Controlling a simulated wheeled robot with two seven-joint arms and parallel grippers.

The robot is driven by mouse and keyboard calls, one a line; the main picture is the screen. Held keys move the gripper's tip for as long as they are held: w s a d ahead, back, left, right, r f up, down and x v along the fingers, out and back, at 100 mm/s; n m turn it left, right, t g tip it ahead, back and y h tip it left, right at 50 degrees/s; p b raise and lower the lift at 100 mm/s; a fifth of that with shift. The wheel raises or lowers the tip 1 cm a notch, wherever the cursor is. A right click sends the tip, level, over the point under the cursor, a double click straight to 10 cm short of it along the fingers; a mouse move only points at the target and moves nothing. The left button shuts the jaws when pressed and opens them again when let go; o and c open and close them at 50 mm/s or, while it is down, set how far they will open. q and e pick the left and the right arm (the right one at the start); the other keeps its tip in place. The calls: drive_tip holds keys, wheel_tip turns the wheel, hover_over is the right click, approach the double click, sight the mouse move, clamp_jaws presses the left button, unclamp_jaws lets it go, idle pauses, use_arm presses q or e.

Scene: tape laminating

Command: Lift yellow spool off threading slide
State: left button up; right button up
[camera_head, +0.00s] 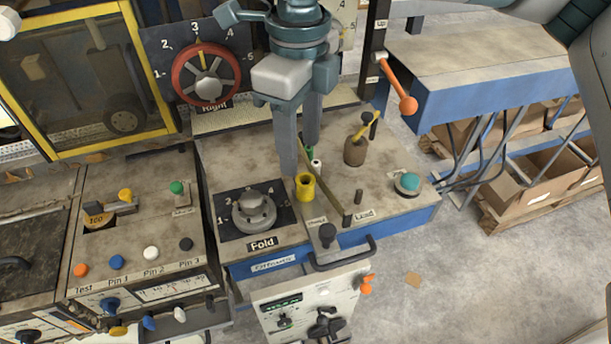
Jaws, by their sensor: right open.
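A small yellow spool (305,188) stands upright on the worn bench top, to the right of the Fold dial. A thin dark bar (330,187), which may be the threading slide, runs diagonally close beside the spool. I cannot tell whether the spool touches it. My right gripper (300,158) points down from the top of the picture, open, with nothing seen between its fingers. Its nearer fingertip is just above and left of the spool and hides part of the bench behind. My left gripper is not in view.
A small white-and-green piece (314,163) stands behind the spool. The Fold dial (254,210), teal button (407,182), orange-knobbed lever (400,90) and black-knobbed lever (327,235) surround the area.

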sight(306, 183)
drive_tip(key=shift+f+p, duration=0.3)
drive_tip(key=shift+f, duration=1)
drive_tip(key=shift+s+d+f+p, duration=0.1)
drive_tip(key=shift+d+f+p, duration=0.05)
drive_tip(key=shift+f+p, duration=0.3)
drive_tip(key=shift+s+d+f+p, duration=0.1)
drive_tip(key=shift+f+p, duration=0.15)
drive_tip(key=shift+p, duration=0.3)
drive_tip(key=f+p, duration=0.1)
drive_tip(key=f, duration=0.1)
drive_tip(key=shift+s+d+f+p, duration=0.1)
drive_tip(key=shift+d+f+p, duration=0.1)
drive_tip(key=shift+f+p, duration=0.2)
drive_tip(key=shift+f, duration=0.5)
drive_tip(key=c, duration=1.1)
